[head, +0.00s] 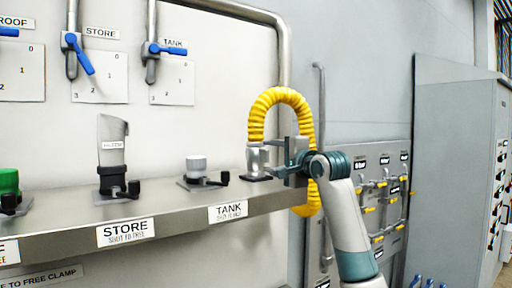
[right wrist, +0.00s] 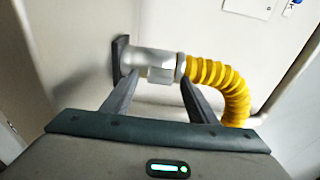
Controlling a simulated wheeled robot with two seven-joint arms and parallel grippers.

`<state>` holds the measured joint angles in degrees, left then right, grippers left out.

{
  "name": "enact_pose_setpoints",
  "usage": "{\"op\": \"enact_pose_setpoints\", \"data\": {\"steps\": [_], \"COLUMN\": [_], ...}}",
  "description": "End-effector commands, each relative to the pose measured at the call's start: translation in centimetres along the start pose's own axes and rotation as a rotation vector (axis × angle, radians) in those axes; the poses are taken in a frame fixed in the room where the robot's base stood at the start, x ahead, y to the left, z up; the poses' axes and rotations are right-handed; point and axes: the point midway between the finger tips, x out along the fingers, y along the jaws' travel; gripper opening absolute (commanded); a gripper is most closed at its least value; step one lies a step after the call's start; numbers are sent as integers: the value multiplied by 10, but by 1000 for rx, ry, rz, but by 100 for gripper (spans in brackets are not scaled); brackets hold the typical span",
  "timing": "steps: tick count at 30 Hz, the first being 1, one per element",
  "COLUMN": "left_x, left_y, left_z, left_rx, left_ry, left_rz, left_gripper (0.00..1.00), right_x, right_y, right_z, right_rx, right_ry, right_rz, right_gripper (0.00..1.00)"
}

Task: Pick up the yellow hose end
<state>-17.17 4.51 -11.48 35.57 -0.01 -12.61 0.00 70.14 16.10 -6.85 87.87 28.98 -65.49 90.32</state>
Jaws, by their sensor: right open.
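The yellow hose (head: 284,97) arches up from its silver end fitting (head: 254,158) and drops behind my right arm, below the shelf edge. The fitting stands upright on a dark base plate at the right end of the shelf. My right gripper (head: 270,157) is at the fitting, its fingers pointing left towards it. In the right wrist view the silver fitting (right wrist: 152,63) lies across the space ahead of the two spread fingers (right wrist: 152,92), with the yellow hose (right wrist: 215,75) joined to its right end. I cannot tell whether the fingers touch it. My left gripper is not in view.
The metal shelf (head: 170,222) carries a STORE port with a grey spout (head: 112,140), a TANK port with a grey cap (head: 196,166) and a green fitting (head: 9,182). Blue-handled valves (head: 78,55) hang above. A grey cabinet (head: 450,150) stands at right.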

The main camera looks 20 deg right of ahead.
Motion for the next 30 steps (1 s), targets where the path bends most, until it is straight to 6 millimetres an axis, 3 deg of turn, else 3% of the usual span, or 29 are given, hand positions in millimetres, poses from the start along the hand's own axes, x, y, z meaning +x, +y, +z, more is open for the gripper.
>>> {"op": "enact_pose_setpoints", "data": {"steps": [16,17,23,30], "left_x": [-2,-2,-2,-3], "left_y": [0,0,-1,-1], "left_z": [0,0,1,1], "left_rx": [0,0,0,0], "left_ry": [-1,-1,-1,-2], "left_rz": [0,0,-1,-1], "left_gripper": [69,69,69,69], "right_x": [5,5,5,4], "right_y": [1,1,1,-1], "right_z": [0,0,0,0], "right_rx": [0,0,0,0], "right_ry": [0,0,0,0], "right_rz": [0,0,0,-4], "right_gripper": [53,51,3,0]}}
